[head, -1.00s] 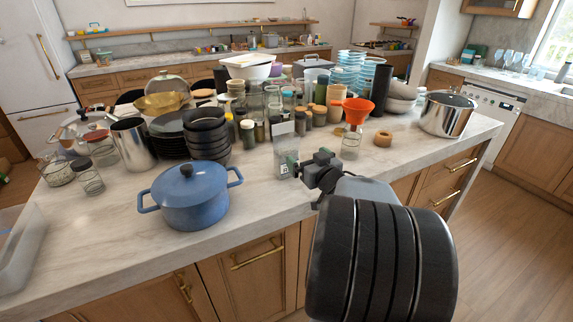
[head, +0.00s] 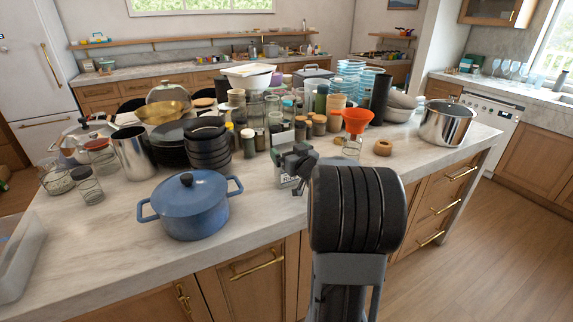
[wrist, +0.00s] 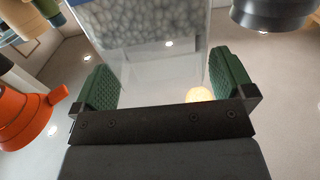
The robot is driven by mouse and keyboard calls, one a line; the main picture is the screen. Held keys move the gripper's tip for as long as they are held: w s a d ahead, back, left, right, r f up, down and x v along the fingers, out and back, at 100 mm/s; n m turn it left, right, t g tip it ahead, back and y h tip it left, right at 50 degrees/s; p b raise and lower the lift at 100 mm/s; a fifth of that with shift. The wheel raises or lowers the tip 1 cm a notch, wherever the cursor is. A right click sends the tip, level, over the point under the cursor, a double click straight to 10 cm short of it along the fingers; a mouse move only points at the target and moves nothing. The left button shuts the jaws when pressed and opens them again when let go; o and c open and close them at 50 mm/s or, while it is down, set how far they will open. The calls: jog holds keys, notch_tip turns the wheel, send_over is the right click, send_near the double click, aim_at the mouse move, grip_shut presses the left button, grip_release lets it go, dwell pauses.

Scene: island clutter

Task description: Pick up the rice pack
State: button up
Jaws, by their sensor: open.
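The rice pack stands upright on the island, a clear pack with pale grainy contents. In the head view the rice pack (head: 279,168) is largely hidden behind my gripper (head: 295,163). In the wrist view the rice pack (wrist: 150,25) fills the upper middle, its lower part clear and the grains above. My gripper (wrist: 160,65) is open, with one green pad on each side of the pack. The pack lies between the pads; a gap shows at the left pad, and I cannot tell whether the right pad touches.
A blue lidded pot (head: 190,208) stands at the front left. An orange funnel (head: 357,119) stands to the right, also at left in the wrist view (wrist: 25,115).

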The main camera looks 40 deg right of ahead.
jog(key=shift+w+d, duration=0.15)
jog(key=shift+w, duration=1)
jog(key=shift+r, duration=0.1)
jog(key=c, duration=1.3)
jog(key=shift+o, duration=0.2)
